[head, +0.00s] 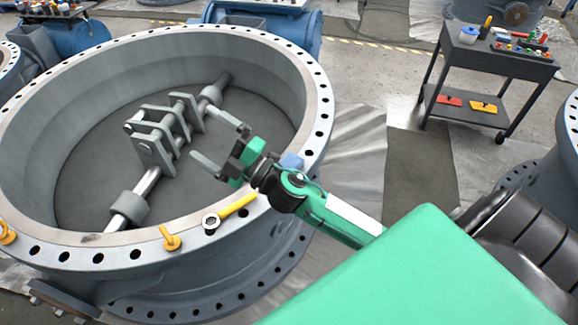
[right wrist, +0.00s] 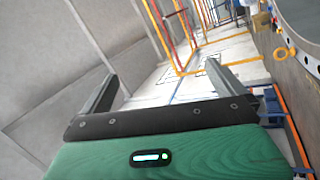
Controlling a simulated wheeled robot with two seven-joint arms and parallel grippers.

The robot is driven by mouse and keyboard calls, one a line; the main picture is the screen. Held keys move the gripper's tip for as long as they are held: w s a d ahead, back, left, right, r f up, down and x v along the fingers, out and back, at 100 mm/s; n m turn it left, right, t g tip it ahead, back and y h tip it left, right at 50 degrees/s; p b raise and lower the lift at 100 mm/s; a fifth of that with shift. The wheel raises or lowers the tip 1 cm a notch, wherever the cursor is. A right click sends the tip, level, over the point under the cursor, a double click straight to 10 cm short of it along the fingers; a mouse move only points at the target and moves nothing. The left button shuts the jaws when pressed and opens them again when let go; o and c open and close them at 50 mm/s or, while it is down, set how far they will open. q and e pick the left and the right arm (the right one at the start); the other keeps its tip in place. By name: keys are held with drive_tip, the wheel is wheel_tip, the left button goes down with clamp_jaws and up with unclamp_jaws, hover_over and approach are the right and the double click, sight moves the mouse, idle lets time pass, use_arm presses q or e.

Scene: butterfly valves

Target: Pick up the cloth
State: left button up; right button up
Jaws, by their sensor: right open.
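A small light-blue patch, which looks like the cloth (head: 291,160), lies on the right part of the big valve's flange rim (head: 318,130). My right arm passes in front of it and hides part of it. My right gripper (head: 219,143) is open and empty, with its fingers pointing left over the inside of the valve, to the left of the cloth. Its open fingers also show in the right wrist view (right wrist: 168,88), with nothing between them. I cannot see the cloth in that view. My left gripper is not in view.
A yellow-handled ring tool (head: 232,210) and a yellow eyebolt (head: 170,238) are on the near rim. A grey linkage and shaft (head: 160,140) cross the valve's inside. A dark tool cart (head: 490,62) stands at the upper right, with open floor between it and the valve.

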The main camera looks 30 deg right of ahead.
drive_tip(key=a+n+g+y, duration=0.5)
drive_tip(key=n+g+y, duration=0.15)
drive_tip(key=n, duration=0.35)
drive_tip(key=n+g+h, duration=1)
drive_tip(key=g+h, duration=0.3)
drive_tip(key=h, duration=0.5)
hover_over(291, 164)
drive_tip(key=shift+y, duration=0.25)
drive_tip(key=f, duration=1.8)
drive_tip(key=shift+s+a+f, duration=0.25)
drive_tip(key=shift+s+a, duration=0.05)
drive_tip(key=shift+f, duration=0.7)
drive_tip(key=f, duration=0.4)
drive_tip(key=shift+w+d+f+p, duration=0.25)
drive_tip(key=shift+d+f+p, duration=0.05)
drive_tip(key=shift+f, duration=0.1)
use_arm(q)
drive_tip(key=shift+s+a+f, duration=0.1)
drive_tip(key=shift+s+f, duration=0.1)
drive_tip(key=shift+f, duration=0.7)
use_arm(e)
drive_tip(key=c, duration=1)
